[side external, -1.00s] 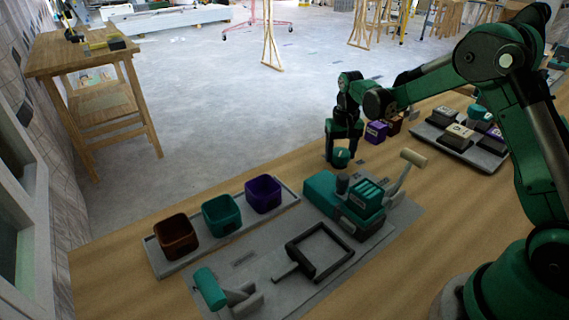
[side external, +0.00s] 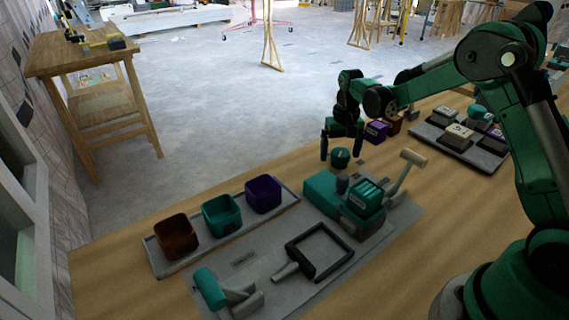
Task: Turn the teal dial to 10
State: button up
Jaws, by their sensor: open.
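The teal dial (side external: 341,157) is a small round teal knob near the far edge of the wooden table. Its markings are too small to read, so I cannot tell its setting. My gripper (side external: 341,158) points down at the dial, with its two fingers apart, one to the left and one to the right of it. I cannot tell whether either finger touches the dial.
A teal machine (side external: 345,200) with a pale-handled lever (side external: 413,158) stands just in front of the dial. A purple block (side external: 377,131) is close to the right. A tray (side external: 160,262) with brown, teal and purple bins lies left. A dark tray (side external: 462,150) with blocks lies right.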

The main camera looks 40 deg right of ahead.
aim_at(340, 151)
jog(key=shift+r, duration=2.7)
jog(key=s+a+r+n+t, duration=0.1)
jog(key=s+a+r+t, duration=0.1)
jog(key=s+a, duration=0.2)
jog(key=s+a+r+n+t, duration=0.2)
jog(key=s+a, duration=0.1)
jog(key=s, duration=0.2)
jog(key=s+a+r+n+t, duration=0.2)
jog(key=s+a+r+t, duration=0.1)
jog(key=s+a, duration=0.1)
jog(key=shift+s+a, duration=0.3)
